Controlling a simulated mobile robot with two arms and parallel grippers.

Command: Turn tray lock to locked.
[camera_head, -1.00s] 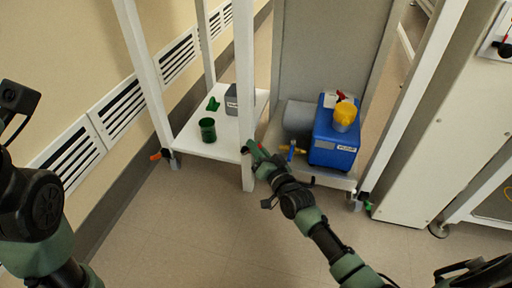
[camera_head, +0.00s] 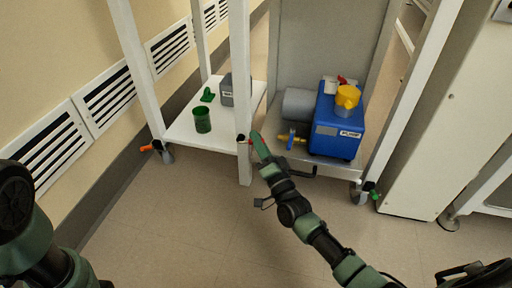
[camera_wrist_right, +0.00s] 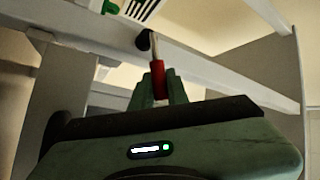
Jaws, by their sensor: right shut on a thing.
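The tray lock appears to be a small lever with a red grip, a bare metal shaft and a black pivot, on the white cart frame. In the wrist view its red grip (camera_wrist_right: 158,80) sits between the fingertips of my right gripper (camera_wrist_right: 160,90), which is shut on it. In the head view my right gripper (camera_head: 256,143) reaches the front white post. A bit of red (camera_head: 249,141) shows beside its fingers. Lock markings cannot be read. Of my left arm only dark and green links show at the lower left; its gripper is out of view.
The white lower shelf (camera_head: 185,139) holds a green cup (camera_head: 202,120), a grey box (camera_head: 227,93) and a small green item (camera_head: 207,95). A blue pump (camera_head: 337,133) with a yellow cap stands on the grey shelf to the right. Floor in front is clear.

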